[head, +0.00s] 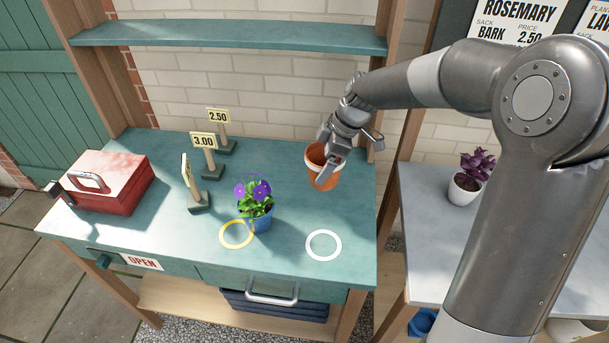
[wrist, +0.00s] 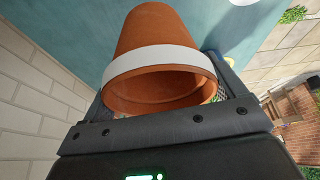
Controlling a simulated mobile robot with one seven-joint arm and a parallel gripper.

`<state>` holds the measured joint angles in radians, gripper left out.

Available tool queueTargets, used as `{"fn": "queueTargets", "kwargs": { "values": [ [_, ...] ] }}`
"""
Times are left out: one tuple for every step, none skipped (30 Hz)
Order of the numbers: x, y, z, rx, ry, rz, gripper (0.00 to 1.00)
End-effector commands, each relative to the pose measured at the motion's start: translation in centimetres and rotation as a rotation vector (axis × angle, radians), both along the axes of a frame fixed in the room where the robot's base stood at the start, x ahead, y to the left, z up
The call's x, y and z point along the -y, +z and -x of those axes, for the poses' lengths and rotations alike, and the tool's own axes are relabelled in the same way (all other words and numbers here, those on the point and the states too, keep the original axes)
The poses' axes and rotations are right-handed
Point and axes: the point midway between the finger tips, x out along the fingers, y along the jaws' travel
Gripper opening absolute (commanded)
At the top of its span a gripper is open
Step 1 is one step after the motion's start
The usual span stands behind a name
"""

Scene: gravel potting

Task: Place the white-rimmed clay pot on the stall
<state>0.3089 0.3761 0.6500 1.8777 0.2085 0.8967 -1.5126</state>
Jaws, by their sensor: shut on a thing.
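The white-rimmed clay pot (head: 324,177) is orange terracotta with a white band below its lip. My gripper (head: 331,160) is shut on it and holds it above the back right of the teal stall (head: 290,205). In the wrist view the pot (wrist: 160,60) sits between the fingers (wrist: 165,98), its open mouth toward the camera; it looks empty. A white ring (head: 323,231) is marked on the stall's front right, nearer the front edge than the pot. Whether the pot's base touches the stall is hard to tell, but it appears raised.
A blue pot with purple flowers (head: 258,218) stands beside a yellow ring (head: 222,236). Price signs (head: 204,145) stand behind it. A red toolbox (head: 105,183) is at the left. A shelf (head: 230,36) spans above the back. A grey table (head: 430,215) with a white plant pot (head: 465,190) stands to the right.

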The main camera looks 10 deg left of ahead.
Motion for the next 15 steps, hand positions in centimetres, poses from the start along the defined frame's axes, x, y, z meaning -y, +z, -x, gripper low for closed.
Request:
{"fn": "queueTargets", "kwargs": {
  "values": [
    [-1.1, -0.6, -0.1, -0.003, 0.004, -0.002, 0.55],
    [-1.6, -0.9, -0.2, -0.001, 0.004, -0.001, 0.55],
    [-2.1, -1.3, -0.3, -0.001, 0.003, -0.001, 0.55],
    [-2.4, -1.5, -0.4, -0.001, 0.001, 0.0, 0.55],
    [-2.7, -1.6, -0.4, 0.0, 0.001, 0.0, 0.55],
    [-3.0, -1.8, -0.5, 0.001, 0.001, 0.0, 0.55],
    [-3.2, -1.9, -0.5, 0.002, -0.001, 0.0, 0.55],
    [-3.3, -2.0, -0.6, 0.001, -0.002, 0.0, 0.55],
    [-3.4, -2.1, -0.6, 0.001, -0.003, 0.0, 0.55],
    [-3.4, -2.2, -0.6, 0.0, -0.003, 0.0, 0.55],
    [-3.4, -2.5, -0.6, 0.0, -0.003, 0.0, 0.55],
    [-3.4, -2.8, -0.6, -0.002, -0.002, 0.0, 0.55],
    [-3.4, -3.2, -0.5, -0.002, -0.002, 0.0, 0.55],
    [-3.4, -3.6, -0.5, -0.002, -0.002, 0.0, 0.55],
    [-3.4, -4.3, -0.5, -0.003, -0.001, 0.0, 0.55]
  ]
}}
